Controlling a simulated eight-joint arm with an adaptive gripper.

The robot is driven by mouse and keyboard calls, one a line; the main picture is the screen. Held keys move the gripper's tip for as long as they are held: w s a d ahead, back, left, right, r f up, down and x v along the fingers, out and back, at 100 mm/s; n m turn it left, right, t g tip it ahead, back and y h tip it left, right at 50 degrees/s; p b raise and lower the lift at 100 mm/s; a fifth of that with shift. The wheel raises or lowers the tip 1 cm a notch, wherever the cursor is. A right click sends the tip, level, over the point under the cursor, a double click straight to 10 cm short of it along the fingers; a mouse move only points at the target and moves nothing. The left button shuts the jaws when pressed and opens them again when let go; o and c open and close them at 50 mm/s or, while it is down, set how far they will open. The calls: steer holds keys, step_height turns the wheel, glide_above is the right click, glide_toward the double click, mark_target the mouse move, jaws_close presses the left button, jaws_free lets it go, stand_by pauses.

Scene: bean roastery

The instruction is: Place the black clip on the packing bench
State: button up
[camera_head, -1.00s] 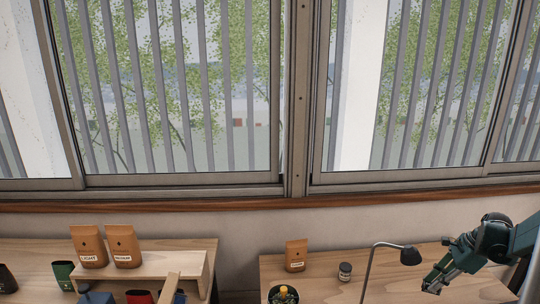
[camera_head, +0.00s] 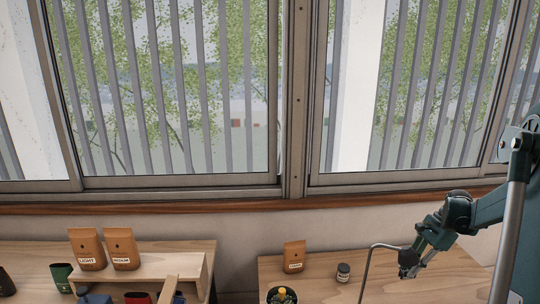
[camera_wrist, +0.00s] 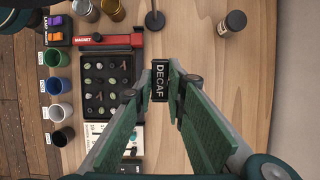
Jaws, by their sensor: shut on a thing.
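My gripper (camera_head: 407,272) hangs over the right wooden bench, behind the lamp's head in the head view. In the wrist view its two green-padded fingers are closed on a small black clip (camera_wrist: 160,80) with DECAF in pale letters. The clip shows between the fingertips, over the bench top (camera_wrist: 200,60). I cannot tell how far it is above the wood. The clip is not discernible in the head view. Which bench is the packing bench is not labelled; the left bench (camera_head: 215,255) carries coffee bags.
In the wrist view, a black tray (camera_wrist: 82,60) of small pieces, a red MAGNET bar (camera_wrist: 120,41) and several cups (camera_wrist: 60,112) lie left. A dark jar (camera_wrist: 236,20) and the lamp (camera_wrist: 155,20) stand at the top. Bare wood lies right of the clip.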

steer(key=w+a+f+n+g+h+b, duration=0.1)
steer(key=a+n, duration=0.5)
steer(key=a, duration=0.6)
steer(key=w+a+f+n+g+h+b, duration=0.2)
steer(key=w+a+f+n, duration=0.3)
steer(key=a+f, duration=0.3)
steer(key=w+a+f+n+g+h+b, duration=0.1)
steer(key=w+a+f+n, duration=0.3)
steer(key=a, duration=1.2)
steer(key=f+n+b, duration=0.1)
steer(key=n, duration=0.2)
steer(key=shift+b, duration=0.35)
steer(key=shift+a, duration=0.1)
